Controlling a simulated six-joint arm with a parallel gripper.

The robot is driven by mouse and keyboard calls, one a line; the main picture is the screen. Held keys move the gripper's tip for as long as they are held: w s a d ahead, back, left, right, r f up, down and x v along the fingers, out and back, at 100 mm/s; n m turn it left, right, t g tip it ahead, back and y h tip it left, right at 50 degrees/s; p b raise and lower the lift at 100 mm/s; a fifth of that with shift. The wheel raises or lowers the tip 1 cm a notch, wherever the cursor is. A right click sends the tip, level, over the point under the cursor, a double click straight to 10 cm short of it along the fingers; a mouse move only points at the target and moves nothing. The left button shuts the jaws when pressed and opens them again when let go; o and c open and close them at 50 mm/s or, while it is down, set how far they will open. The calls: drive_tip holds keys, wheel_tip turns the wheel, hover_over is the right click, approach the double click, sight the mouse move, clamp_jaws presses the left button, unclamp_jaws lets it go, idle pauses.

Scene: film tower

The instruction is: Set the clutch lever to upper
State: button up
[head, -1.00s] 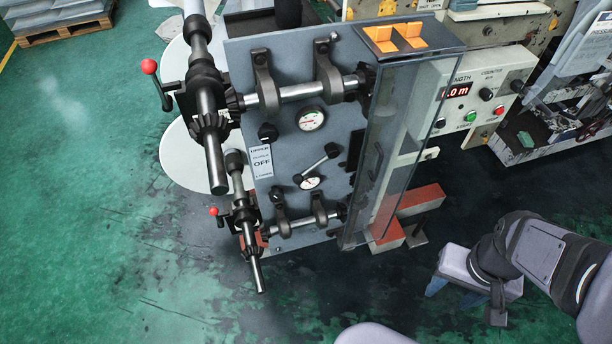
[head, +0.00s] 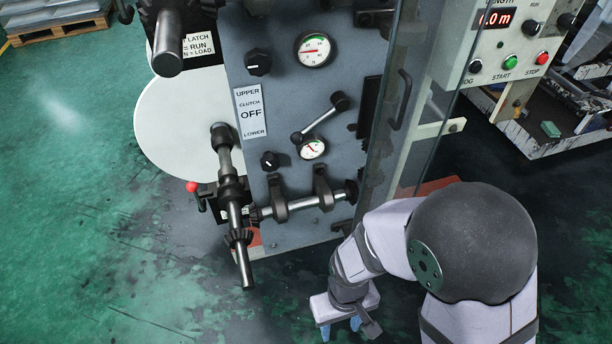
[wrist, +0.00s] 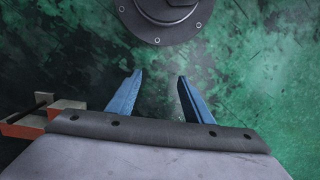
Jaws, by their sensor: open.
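The clutch lever (head: 320,120) is a silver rod with black ends on the grey panel (head: 290,80) in the head view. It slants, its left end low and its larger right end high; I cannot tell which end is the pivot. The label plate (head: 250,112) to its left reads UPPER, CLUTCH, OFF, LOWER from top to bottom. My gripper (head: 340,328) is at the bottom of the head view, below the panel and well apart from the lever. Its blue fingers are spread and empty in the wrist view (wrist: 160,76), over green floor. The lever is out of the wrist view.
Gauges (head: 314,50) sit above and below the lever, with black knobs (head: 258,62) to the left. A clear guard with a handle (head: 401,100) stands to the right. A shaft with a red-knobbed handle (head: 192,187) projects at lower left. Floor in front is open.

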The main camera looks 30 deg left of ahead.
drive_tip(key=w+a+f+t+y, duration=0.3)
drive_tip(key=w+a+f, duration=0.2)
drive_tip(key=a, duration=0.4)
drive_tip(key=m+t+y, duration=0.7)
drive_tip(key=t+y, duration=0.2)
drive_tip(key=t, duration=0.4)
approach(298, 143)
drive_tip(key=x, duration=0.4)
drive_tip(key=shift+w+r, duration=0.1)
drive_tip(key=shift+w, duration=0.15)
drive_tip(key=shift+a, duration=0.1)
drive_tip(key=shift+w, duration=0.1)
drive_tip(key=shift+x, duration=3.55)
drive_tip(key=shift+a, duration=0.1)
clamp_jaws()
